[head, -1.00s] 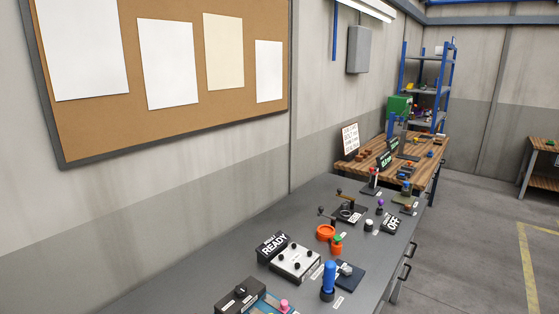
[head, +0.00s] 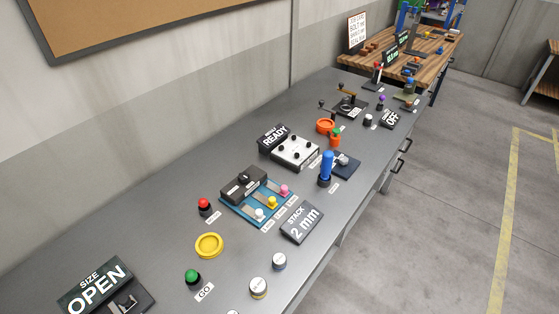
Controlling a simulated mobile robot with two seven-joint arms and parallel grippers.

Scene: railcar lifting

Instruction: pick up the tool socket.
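I cannot tell for sure which item is the tool socket. Two short metallic cylinders, one with a bluish band (head: 279,262) and one with a yellowish band (head: 258,288), stand near the front edge of the grey bench (head: 130,222). Part of another pale round item (head: 232,312) is cut off at the bottom edge. A small silver piece (head: 343,160) sits on a dark pad beside a blue upright handle (head: 326,168). Neither of my grippers shows in the head view.
The bench also holds a yellow ring dish (head: 209,245), a red button (head: 204,205), a green button (head: 193,277), a "STACK 2 mm" sign (head: 302,222), an "OPEN" size sign (head: 96,288) and a "READY" box (head: 274,141). The floor (head: 440,220) at right is clear.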

